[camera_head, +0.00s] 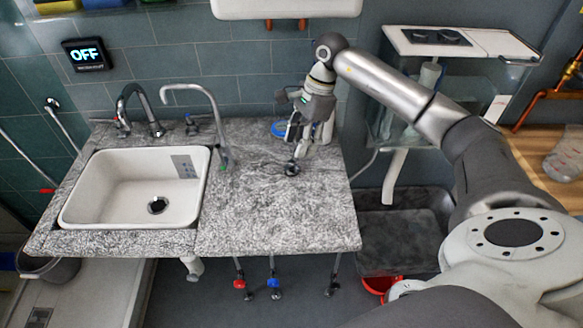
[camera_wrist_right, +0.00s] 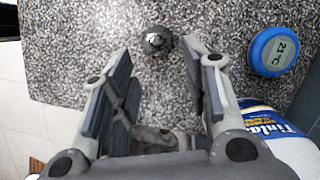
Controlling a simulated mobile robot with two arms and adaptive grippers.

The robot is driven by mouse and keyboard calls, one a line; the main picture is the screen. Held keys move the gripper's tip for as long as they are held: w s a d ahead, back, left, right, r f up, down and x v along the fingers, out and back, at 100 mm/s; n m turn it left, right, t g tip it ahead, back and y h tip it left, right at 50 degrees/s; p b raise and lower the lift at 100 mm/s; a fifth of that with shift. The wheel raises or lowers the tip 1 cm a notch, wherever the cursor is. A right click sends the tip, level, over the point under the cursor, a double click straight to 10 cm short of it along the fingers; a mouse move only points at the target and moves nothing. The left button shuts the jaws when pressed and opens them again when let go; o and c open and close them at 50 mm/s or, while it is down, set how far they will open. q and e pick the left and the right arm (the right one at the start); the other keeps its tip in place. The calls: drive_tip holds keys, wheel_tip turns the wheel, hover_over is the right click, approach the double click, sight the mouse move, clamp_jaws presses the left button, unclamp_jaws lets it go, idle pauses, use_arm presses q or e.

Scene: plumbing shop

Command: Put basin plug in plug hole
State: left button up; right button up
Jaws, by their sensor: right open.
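The dark, round basin plug (camera_head: 291,168) lies on the speckled stone countertop, right of the sink. It also shows in the right wrist view (camera_wrist_right: 157,39), beyond and roughly between the fingertips. My right gripper (camera_head: 296,136) is over the counter just behind the plug, fingers pointing down. In the wrist view its fingers (camera_wrist_right: 160,62) are apart with nothing held between them. The white basin (camera_head: 128,175) is on the left, and its dark plug hole (camera_head: 157,205) is near the front of its floor. My left gripper is not in view.
A blue round thermometer (camera_wrist_right: 272,52) reading 21°C and a white-and-blue bottle (camera_wrist_right: 285,140) are close to the right gripper. The counter's (camera_head: 270,215) front right part is clear.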

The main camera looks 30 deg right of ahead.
sight(293, 161)
drive_tip(key=p+x, duration=0.1)
drive_tip(key=x, duration=0.1)
drive_tip(key=a+x, duration=0.1)
drive_tip(key=x, duration=0.2)
drive_tip(key=shift+s+f+p, duration=0.1)
drive_tip(key=shift+f+p, duration=0.05)
drive_tip(key=shift+p, duration=0.25)
drive_tip(key=shift+f, duration=0.45)
clamp_jaws()
